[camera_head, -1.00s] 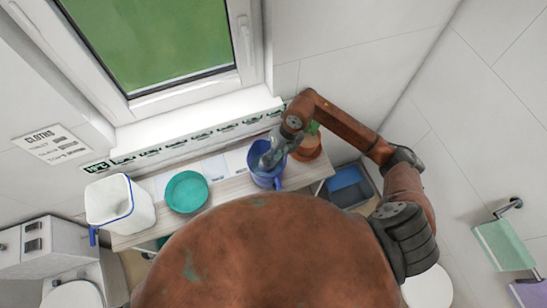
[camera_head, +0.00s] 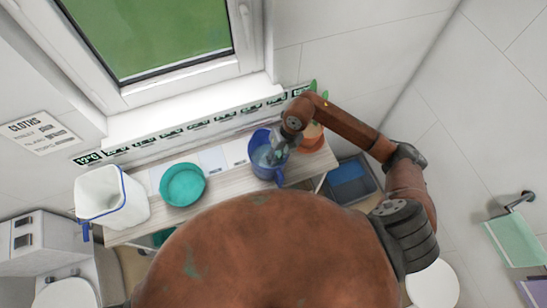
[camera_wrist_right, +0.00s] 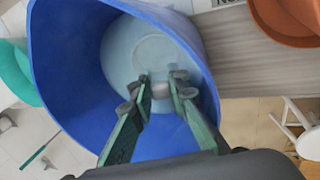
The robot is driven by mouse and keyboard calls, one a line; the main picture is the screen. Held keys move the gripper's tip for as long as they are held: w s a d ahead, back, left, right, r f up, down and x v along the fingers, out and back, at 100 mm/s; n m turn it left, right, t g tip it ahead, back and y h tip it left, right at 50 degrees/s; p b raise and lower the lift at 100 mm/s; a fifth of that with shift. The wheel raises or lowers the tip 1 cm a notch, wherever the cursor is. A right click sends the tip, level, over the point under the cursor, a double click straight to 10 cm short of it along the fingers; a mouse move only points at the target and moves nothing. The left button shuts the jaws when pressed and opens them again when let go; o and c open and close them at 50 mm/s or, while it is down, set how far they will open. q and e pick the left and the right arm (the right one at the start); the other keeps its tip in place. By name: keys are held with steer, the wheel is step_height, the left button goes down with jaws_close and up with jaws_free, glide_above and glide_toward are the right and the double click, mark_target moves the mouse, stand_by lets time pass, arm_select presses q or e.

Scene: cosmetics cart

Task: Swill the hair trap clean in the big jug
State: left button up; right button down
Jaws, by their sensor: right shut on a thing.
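A deep blue jug (camera_head: 258,136) stands on the right part of the shelf below the window, its handle toward me. My right gripper (camera_head: 270,156) reaches down into it. In the right wrist view the jug's blue wall (camera_wrist_right: 65,60) surrounds the fingers, and its pale round bottom shows beyond them. The right gripper (camera_wrist_right: 164,90) is shut on a small grey thing (camera_wrist_right: 187,92), which looks like the hair trap. Most of it is hidden between the fingertips. I cannot tell whether it touches the bottom. My left gripper is not in view.
A teal bowl (camera_head: 183,184) and a white blue-rimmed container (camera_head: 108,199) stand left of the jug on the shelf. A terracotta pot (camera_head: 311,137) with a plant stands close on its right. A dark blue-grey bin (camera_head: 350,182) is below right.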

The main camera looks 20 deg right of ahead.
steer(key=shift+s+d+f, duration=0.2)
steer(key=shift+s+f, duration=0.2)
steer(key=shift+s, duration=0.2)
stand_by(0.3)
steer(key=shift+w+r, duration=0.1)
steer(key=shift+w, duration=0.2)
stand_by(1.2)
steer(key=shift+w, duration=0.25)
steer(key=shift+r, duration=0.1)
steer(key=shift+s, duration=0.4)
steer(key=shift+r, duration=0.1)
steer(key=shift+a+r+p, duration=0.1)
steer(key=shift+r+p, duration=2.8)
steer(key=shift+r, duration=1.6)
step_height(320, 180, up, 8)
steer(key=p, duration=0.5)
steer(key=shift+r, duration=0.2)
